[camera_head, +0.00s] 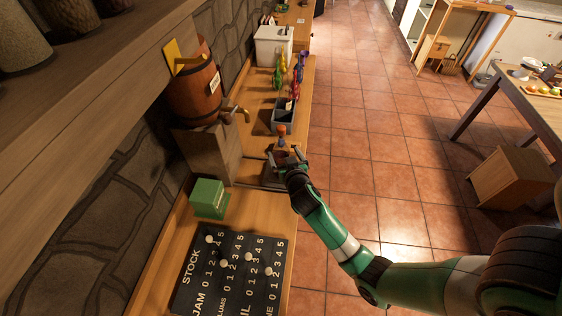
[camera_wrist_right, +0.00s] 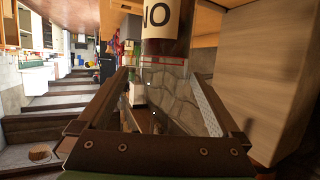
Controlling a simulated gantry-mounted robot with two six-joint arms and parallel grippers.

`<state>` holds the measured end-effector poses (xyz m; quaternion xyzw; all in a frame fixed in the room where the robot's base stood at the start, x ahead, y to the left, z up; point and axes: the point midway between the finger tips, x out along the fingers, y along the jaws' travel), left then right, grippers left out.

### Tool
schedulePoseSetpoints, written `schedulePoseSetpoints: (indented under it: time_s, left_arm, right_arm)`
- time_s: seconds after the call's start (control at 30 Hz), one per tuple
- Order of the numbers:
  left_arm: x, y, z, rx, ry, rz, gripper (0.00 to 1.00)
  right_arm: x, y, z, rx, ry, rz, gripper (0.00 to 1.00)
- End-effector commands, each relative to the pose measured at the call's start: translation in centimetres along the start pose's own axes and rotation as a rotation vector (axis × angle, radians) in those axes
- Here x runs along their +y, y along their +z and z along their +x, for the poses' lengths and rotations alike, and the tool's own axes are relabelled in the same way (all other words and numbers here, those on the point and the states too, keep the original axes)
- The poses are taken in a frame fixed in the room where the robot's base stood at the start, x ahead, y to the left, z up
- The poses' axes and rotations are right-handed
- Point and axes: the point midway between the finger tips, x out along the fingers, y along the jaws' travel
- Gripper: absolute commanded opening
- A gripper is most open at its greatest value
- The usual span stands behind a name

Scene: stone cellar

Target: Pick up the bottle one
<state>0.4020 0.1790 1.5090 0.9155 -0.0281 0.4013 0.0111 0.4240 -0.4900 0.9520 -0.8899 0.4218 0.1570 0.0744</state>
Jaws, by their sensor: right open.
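In the head view a small bottle with an orange-brown top (camera_head: 282,131) stands on the wooden counter at my right gripper (camera_head: 285,158). The gripper partly hides its lower part. My left gripper is in neither view.
A wooden barrel with a tap (camera_head: 196,95) stands behind, left of the gripper. A green box (camera_head: 209,198) and a black stock board (camera_head: 215,290) lie nearer. A grey bin (camera_head: 284,118) and colourful bottles (camera_head: 297,70) stand farther along. Open tiled floor lies right.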

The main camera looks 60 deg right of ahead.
Motion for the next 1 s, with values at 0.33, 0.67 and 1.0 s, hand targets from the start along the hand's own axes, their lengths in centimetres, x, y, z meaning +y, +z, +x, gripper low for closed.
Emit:
schedulePoseSetpoints:
  time_s: [0.33, 0.67, 1.0]
  left_arm:
    - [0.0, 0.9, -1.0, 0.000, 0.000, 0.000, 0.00]
    - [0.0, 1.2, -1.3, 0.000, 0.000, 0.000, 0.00]
    - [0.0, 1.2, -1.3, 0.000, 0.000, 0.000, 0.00]
  right_arm:
    - [-0.5, 0.0, 3.3, 0.001, 0.000, 0.001, 1.00]
    - [-0.6, -0.2, 5.4, -0.001, -0.002, 0.000, 1.00]
    - [-0.6, -0.2, 5.4, -0.001, -0.002, 0.000, 0.50]
